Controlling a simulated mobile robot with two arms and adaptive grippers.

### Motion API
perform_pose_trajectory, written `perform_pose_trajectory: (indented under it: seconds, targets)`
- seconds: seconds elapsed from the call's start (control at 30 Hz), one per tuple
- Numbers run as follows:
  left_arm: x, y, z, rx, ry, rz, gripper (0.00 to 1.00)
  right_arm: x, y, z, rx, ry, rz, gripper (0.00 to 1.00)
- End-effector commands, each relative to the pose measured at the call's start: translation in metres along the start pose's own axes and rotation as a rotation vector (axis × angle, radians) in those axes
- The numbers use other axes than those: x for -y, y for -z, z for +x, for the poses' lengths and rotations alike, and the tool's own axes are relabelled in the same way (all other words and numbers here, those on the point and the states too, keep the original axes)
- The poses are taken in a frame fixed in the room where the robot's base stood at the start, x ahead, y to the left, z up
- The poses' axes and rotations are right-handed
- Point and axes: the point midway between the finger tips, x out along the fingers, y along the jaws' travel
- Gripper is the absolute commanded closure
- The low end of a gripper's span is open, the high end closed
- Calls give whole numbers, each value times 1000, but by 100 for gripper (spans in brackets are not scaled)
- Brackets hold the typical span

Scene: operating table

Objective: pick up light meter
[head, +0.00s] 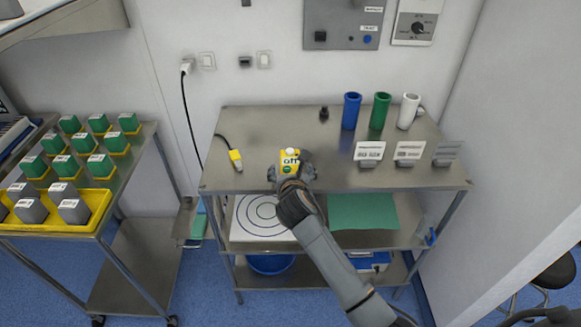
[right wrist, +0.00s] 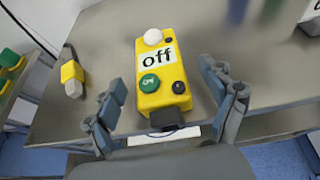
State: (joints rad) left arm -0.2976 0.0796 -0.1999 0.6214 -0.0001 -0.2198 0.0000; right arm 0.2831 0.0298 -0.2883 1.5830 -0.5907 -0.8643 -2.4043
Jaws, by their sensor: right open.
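The light meter (head: 289,160) is a small yellow box with a white dome on top and a label reading "off". It lies on the steel table top near the front edge. In the right wrist view the light meter (right wrist: 162,75) also shows a green button and dark knobs. My right gripper (head: 291,172) is at its near end; the wrist view shows the open fingers (right wrist: 166,105) on either side of it, with gaps between. The light meter is not held. My left gripper is not in view.
A yellow-ended cable plug (head: 236,158) lies left of the meter. Blue (head: 351,111), green (head: 380,111) and white (head: 408,111) cylinders stand at the back right, with several labelled grey holders (head: 409,152) in front. A cart (head: 134,160) with green and grey blocks stands left.

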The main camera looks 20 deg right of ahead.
Motion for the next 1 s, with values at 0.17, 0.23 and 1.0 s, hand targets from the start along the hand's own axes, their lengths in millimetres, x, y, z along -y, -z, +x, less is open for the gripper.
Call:
perform_pose_trajectory:
  seconds: [0.17,0.23,1.0]
  targets:
    - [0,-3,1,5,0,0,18,-1,-2,25,0,1,1,17]
    - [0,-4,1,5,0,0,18,-1,-2,32,0,1,1,17]
    - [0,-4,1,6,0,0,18,-1,-3,38,2,-1,1,83]
